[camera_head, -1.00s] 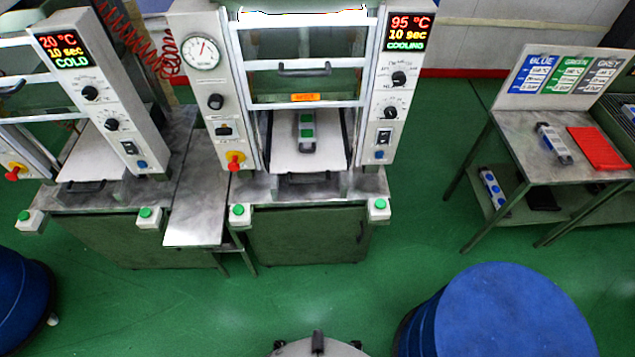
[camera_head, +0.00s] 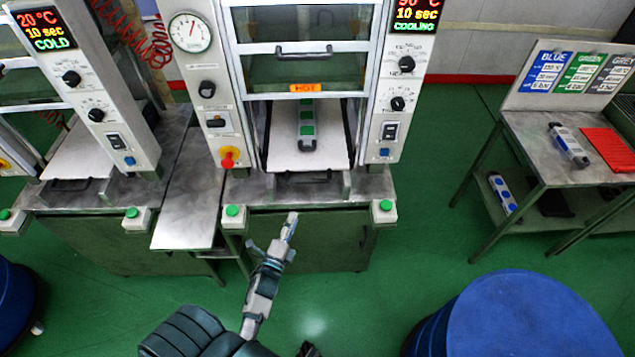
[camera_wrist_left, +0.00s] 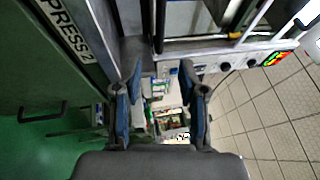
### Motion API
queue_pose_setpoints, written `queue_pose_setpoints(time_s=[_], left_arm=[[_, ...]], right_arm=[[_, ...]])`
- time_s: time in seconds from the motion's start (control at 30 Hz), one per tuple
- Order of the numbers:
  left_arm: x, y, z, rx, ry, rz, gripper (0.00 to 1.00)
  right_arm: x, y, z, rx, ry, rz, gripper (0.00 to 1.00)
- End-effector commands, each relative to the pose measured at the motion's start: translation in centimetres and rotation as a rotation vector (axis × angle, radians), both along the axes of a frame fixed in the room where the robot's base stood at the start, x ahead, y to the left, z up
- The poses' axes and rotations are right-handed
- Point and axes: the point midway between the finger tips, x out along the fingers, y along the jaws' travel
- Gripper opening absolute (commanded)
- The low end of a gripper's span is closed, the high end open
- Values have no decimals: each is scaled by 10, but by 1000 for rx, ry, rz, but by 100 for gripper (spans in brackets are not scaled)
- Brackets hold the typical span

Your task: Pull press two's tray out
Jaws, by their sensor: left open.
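The middle press (camera_head: 311,60), with a HOT label, holds a light grey tray (camera_head: 282,152). On the tray lies a grey mould with green faces (camera_head: 307,125). The tray's dark front handle (camera_head: 305,179) faces me. My left gripper (camera_head: 290,219) is in front of and below the tray handle, over the press's front edge, apart from the handle. In the left wrist view its two fingers (camera_wrist_left: 163,85) are spread with nothing between them. A PRESS2 sign (camera_wrist_left: 62,22) shows at that view's upper left. My right gripper is not in view.
Green buttons (camera_head: 233,211) (camera_head: 385,206) stand either side of the press front. A cold press (camera_head: 75,85) is at left. Blue drums (camera_head: 530,315) stand at lower right and lower left. A table (camera_head: 530,150) with a mould and red tray (camera_head: 608,150) is at right.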

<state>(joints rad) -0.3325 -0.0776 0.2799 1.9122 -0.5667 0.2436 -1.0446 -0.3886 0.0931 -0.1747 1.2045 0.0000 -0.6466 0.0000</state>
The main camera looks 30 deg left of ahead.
Motion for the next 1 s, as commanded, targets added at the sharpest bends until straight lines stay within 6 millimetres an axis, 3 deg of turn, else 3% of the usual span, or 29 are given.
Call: queue_pose_setpoints(time_s=[0.5,0.7,1.0], left_arm=[[117,17,22,-4,-3,-2,41],[141,21,25,-5,0,-2,41],[147,22,26,-5,0,-2,41]], right_arm=[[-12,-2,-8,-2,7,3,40],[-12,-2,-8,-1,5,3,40],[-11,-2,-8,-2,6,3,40]])
